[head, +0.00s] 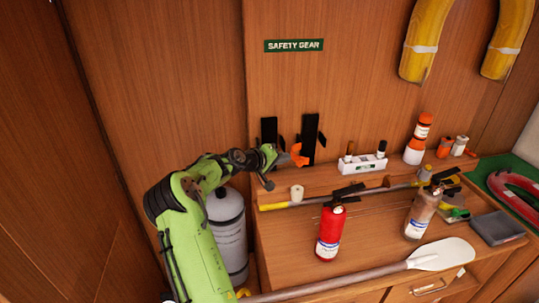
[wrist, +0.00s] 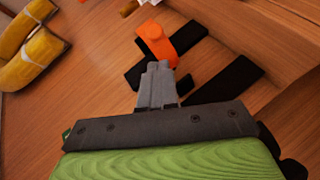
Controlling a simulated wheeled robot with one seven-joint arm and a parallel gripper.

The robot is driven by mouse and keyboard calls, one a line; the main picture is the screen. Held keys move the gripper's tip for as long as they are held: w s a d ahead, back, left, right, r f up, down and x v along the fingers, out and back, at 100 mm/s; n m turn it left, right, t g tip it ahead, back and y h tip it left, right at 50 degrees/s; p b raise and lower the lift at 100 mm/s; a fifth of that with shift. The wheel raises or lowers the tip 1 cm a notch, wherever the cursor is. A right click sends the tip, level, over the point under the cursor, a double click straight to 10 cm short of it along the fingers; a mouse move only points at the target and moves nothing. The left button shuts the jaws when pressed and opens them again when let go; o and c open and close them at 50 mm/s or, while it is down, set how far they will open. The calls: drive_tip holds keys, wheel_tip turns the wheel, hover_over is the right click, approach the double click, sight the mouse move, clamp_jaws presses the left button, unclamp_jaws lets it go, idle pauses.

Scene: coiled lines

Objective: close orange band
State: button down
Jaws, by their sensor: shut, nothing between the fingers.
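The orange band (head: 299,155) is at the black wall brackets below the "SAFETY GEAR" sign. In the wrist view the orange band (wrist: 157,42) is a short strap with a rounded raised end, crossing one black bracket (wrist: 178,62). I cannot tell whether it is fastened. My gripper (wrist: 158,68) is shut and empty, its tips just below the band in that picture; whether they touch it is unclear. In the head view my gripper (head: 284,160) is just left of the band, partly hiding the left bracket (head: 269,130).
A grey cylinder (head: 228,235) stands beside my arm. A red extinguisher (head: 329,233) and a tan one (head: 418,215) stand on the wooden counter. A paddle (head: 440,255) lies along its front. A white holder (head: 362,165) sits on the ledge right of the brackets.

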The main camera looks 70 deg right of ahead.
sight(298, 162)
drive_tip(key=shift+s+d+f, duration=0.1)
drive_tip(key=shift+s+f, duration=0.25)
drive_tip(key=shift+s, duration=0.2)
drive_tip(key=shift+s+d+f, duration=0.1)
drive_tip(key=shift+s+f, duration=0.2)
drive_tip(key=shift+s, duration=0.2)
drive_tip(key=shift+s, duration=0.1)
drive_tip(key=shift+s, duration=0.35)
